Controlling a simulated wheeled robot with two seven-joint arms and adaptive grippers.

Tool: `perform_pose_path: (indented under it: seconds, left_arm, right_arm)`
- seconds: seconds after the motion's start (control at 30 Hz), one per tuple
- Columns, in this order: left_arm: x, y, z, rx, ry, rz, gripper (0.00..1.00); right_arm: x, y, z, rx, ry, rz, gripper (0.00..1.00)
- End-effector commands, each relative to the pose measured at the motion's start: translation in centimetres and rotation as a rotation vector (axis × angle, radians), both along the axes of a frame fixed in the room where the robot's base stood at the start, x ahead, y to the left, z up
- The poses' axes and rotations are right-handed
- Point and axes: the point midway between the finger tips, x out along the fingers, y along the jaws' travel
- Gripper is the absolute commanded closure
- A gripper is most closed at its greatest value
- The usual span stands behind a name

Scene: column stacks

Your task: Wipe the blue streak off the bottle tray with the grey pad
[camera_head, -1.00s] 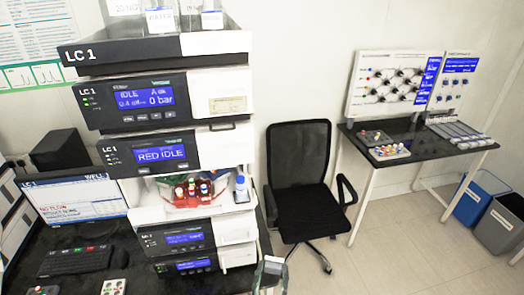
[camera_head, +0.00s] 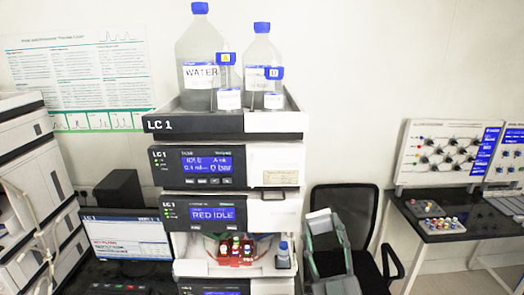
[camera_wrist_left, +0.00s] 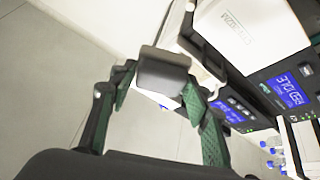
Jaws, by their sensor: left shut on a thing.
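The bottle tray (camera_head: 275,122) is the dark, shallow tray on top of the LC 1 stack in the head view. Several clear bottles with blue caps stand in it, among them the large WATER bottle (camera_head: 203,85). I cannot make out a blue streak; the bottles and the front rim hide much of the tray floor. My left gripper (camera_head: 322,222) is at the right of the stack, lower than the tray and apart from it. It is shut on the grey pad (camera_head: 319,214), which also shows between the fingertips in the left wrist view (camera_wrist_left: 163,72). My right gripper is not in view.
The RED IDLE module (camera_head: 214,213) and an open bay with small coloured-cap bottles (camera_head: 235,250) are below the tray. A black chair (camera_head: 345,208) stands behind my left gripper. A side table (camera_head: 440,228) is at the right. The air right of the tray is clear.

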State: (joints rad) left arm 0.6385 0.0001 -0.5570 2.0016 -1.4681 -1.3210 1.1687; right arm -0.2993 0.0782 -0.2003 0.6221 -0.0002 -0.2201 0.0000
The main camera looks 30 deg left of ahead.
Motion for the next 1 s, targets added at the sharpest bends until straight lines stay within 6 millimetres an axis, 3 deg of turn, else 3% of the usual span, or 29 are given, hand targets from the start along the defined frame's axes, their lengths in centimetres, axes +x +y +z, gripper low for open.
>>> perform_pose_path:
  seconds: [0.03, 0.2, 0.4, 0.6, 0.77, 1.0]
  left_arm:
    - [-0.5, 1.0, 3.5, -0.037, -0.024, 0.022, 0.75]
    - [-2.2, 5.3, 11.8, -0.147, -0.083, 0.1, 0.75]
    - [-4.5, 10.1, 18.6, -0.268, -0.152, 0.13, 0.75]
    - [-5.5, 12.7, 21.2, -0.342, -0.186, 0.114, 0.75]
    - [-5.2, 13.4, 21.5, -0.35, -0.191, 0.112, 0.75]
    - [-3.2, 14.6, 21.5, -0.347, -0.189, 0.115, 0.75]
  right_arm:
    - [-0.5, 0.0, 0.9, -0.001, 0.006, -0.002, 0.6]
    - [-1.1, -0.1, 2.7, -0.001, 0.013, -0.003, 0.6]
    - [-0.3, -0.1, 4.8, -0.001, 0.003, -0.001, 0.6]
    - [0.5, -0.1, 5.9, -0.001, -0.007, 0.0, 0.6]
    - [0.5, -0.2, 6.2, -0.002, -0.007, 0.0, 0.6]
    - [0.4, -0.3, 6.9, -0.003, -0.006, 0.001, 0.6]
